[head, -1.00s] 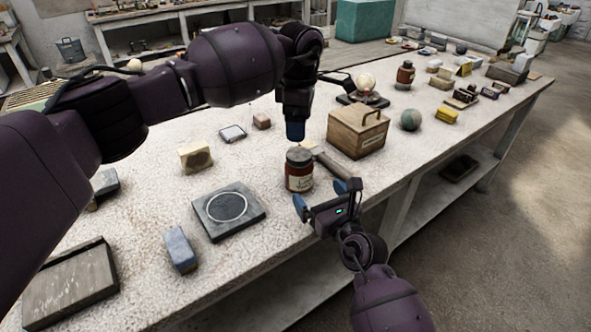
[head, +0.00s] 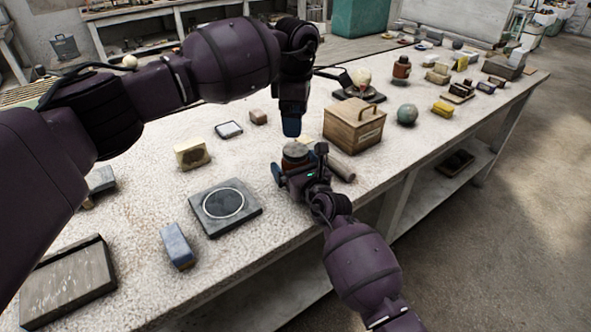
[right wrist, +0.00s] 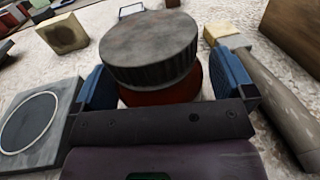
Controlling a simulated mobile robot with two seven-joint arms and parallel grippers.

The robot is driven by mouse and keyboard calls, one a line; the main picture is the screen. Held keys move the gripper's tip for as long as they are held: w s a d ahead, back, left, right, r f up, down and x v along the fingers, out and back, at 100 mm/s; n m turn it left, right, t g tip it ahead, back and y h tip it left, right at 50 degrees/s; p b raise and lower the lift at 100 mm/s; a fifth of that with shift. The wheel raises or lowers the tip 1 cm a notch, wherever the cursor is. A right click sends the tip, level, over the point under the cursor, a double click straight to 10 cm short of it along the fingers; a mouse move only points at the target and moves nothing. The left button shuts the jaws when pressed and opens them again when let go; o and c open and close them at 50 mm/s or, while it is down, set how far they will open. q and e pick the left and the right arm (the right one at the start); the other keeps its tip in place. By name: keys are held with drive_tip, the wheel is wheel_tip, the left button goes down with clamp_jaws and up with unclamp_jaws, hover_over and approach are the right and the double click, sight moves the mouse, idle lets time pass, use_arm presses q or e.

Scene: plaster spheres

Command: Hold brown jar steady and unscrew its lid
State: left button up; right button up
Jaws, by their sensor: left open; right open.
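The brown jar (head: 296,162) stands upright on the pale bench, with its dark grey lid (head: 295,150) on top. In the right wrist view the lid (right wrist: 149,48) is large and the reddish-brown jar body (right wrist: 160,93) shows beneath it. My right gripper (head: 299,172) is open around the jar body, one blue finger on each side; I cannot tell whether they touch it. It hides most of the jar in the head view. My left gripper (head: 291,124) points down just above the lid, apart from it; it is open.
A wooden box with a handle (head: 353,128) stands right of the jar. A mallet-like tool (right wrist: 265,95) lies close beside the jar on the right. A grey slab with a ring (head: 225,207) lies to the left. Bare bench lies between the slab and jar.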

sight(296, 149)
drive_tip(key=c, duration=1.7)
use_arm(q)
drive_tip(key=m, duration=1.1)
drive_tip(key=shift+m, duration=0.3)
drive_tip(key=m, duration=1)
drive_tip(key=shift+m, duration=0.4)
drive_tip(key=shift+f, duration=4)
